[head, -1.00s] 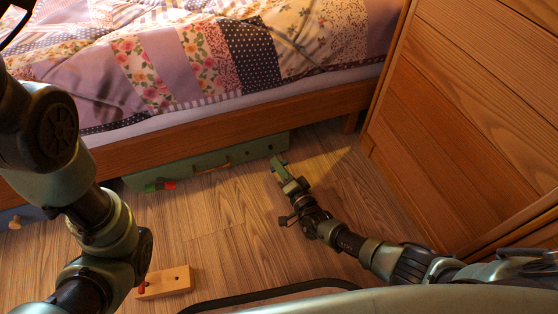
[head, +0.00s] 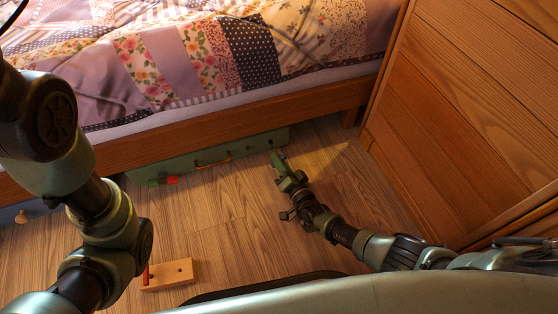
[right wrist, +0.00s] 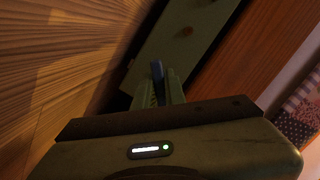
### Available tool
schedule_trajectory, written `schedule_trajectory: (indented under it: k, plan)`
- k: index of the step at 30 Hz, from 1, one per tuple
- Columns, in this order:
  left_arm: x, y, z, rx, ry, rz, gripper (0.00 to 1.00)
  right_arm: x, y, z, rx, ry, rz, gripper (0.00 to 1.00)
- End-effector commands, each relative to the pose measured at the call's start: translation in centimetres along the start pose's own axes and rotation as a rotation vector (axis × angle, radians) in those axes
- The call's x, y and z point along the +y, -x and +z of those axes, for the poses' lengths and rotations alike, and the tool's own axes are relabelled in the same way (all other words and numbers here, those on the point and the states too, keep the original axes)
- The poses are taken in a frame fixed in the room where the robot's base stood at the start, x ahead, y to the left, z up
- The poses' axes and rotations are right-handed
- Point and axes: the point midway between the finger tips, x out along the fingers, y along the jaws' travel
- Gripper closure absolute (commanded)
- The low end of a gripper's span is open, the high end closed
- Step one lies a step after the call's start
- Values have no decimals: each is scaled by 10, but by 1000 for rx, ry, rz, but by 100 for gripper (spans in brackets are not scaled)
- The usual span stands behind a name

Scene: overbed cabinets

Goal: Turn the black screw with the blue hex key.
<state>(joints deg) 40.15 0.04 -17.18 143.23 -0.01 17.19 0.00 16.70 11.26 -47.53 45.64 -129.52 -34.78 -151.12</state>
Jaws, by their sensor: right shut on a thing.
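My right gripper (head: 279,161) is low over the floor, close to the right end of the green case (head: 215,155) under the bed. In the right wrist view its fingers (right wrist: 160,88) are shut on the blue hex key (right wrist: 157,70), which points towards the case front. Most of the key is hidden between the fingers. Small dark spots show on the case front, but I cannot tell which is the black screw, or whether the key touches it. My left arm comes in from the left; its gripper is out of view.
A wooden block (head: 168,275) with holes and a red piece lies on the floor near my left arm. The bed frame (head: 230,124) overhangs the case; a wooden cabinet (head: 465,110) stands right.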

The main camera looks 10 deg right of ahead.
Motion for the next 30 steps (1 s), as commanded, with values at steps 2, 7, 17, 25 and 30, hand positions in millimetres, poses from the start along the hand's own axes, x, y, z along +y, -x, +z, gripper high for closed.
schedule_trajectory:
  k: [2, 7, 17, 25, 30]
  plan:
    - [0, 0, 0, 0, 0, 0, 67, 0, 0, 0, 0, 0, 0, 100]
    - [0, 2, 0, 0, 0, 0, 67, 0, -2, 0, 1, 0, 0, 100]
    - [1, 5, -2, -1, 1, 0, 67, 0, -9, -1, 0, 0, 0, 100]
    - [2, 8, -3, -1, 1, 0, 67, 0, -14, -2, 0, 0, 0, 100]
    - [2, 10, -3, -1, 1, 0, 67, 0, -17, -2, 0, 0, 0, 100]
